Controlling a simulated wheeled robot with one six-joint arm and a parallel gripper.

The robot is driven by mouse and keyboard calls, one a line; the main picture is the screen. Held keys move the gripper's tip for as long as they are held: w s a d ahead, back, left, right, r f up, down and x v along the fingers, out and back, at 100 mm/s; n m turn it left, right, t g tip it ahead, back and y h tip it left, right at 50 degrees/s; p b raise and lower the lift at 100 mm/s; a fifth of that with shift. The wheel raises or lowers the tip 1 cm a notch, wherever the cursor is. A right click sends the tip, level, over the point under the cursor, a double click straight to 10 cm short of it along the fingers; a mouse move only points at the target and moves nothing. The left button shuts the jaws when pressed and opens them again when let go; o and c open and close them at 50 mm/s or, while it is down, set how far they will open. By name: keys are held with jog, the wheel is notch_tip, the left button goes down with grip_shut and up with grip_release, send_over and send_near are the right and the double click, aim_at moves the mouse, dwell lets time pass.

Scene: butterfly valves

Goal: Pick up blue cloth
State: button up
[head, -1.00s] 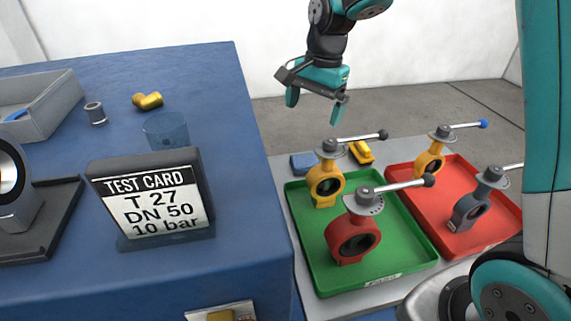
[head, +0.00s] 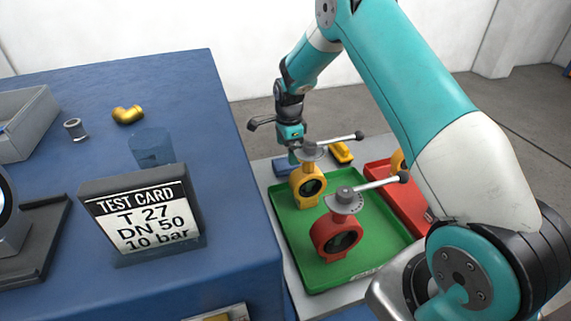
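The blue cloth (head: 284,167) is a small folded pad on the light grey table, just behind the green tray's back left corner. Its right part is hidden behind the yellow valve. My gripper (head: 293,156) points down beside and above the cloth, close behind the yellow valve (head: 308,187). Its fingers are small and partly hidden, so I cannot tell their opening or whether they touch the cloth.
The green tray (head: 284,226) holds the yellow valve and a red valve (head: 336,236), both with long handles. A yellow object (head: 341,153) lies behind it. My arm covers much of the red tray (head: 383,175). The blue bench (head: 225,160) stands at left.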

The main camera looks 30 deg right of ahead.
aim_at(281, 167)
jog(key=shift+w+a+f+p, duration=0.1)
jog(key=shift+f+p, duration=0.4)
jog(key=shift+f, duration=1)
jog(key=shift+w+f+p, duration=0.1)
jog(key=shift+f+p, duration=0.35)
jog(key=shift+f, duration=1)
jog(key=c, duration=1)
